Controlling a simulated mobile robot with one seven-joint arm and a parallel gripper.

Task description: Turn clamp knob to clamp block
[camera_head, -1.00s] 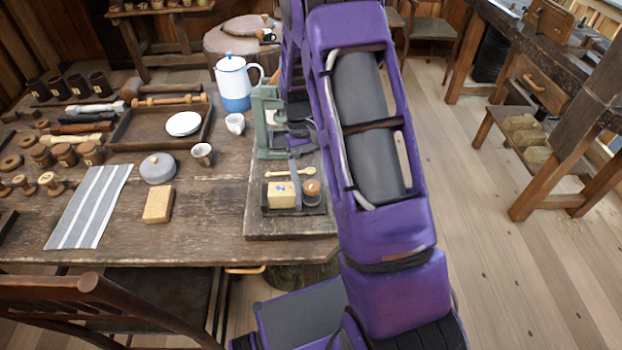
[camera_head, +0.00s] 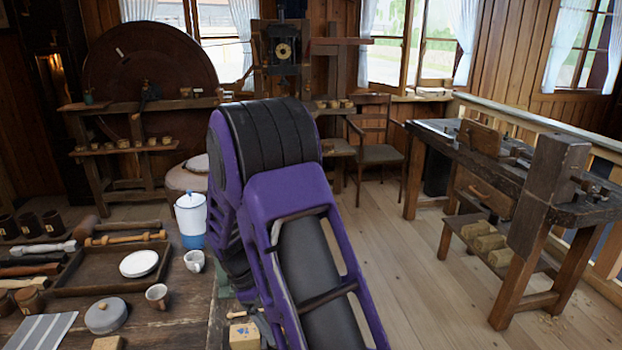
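A pale wooden block (camera_head: 244,337) with a blue mark sits at the bottom edge of the view, just left of my purple arm. A small sliver of a green metal stand (camera_head: 222,288) shows behind my arm's left side. The clamp knob cannot be made out; my arm covers that area and the frame cuts it off below. My gripper is not visible.
The table's left part holds a tray (camera_head: 72,288) with a white plate (camera_head: 139,263), a white and blue jug (camera_head: 190,222), cups and a grey lidded pot (camera_head: 106,316). A workbench (camera_head: 500,165) stands at right. The floor between is open.

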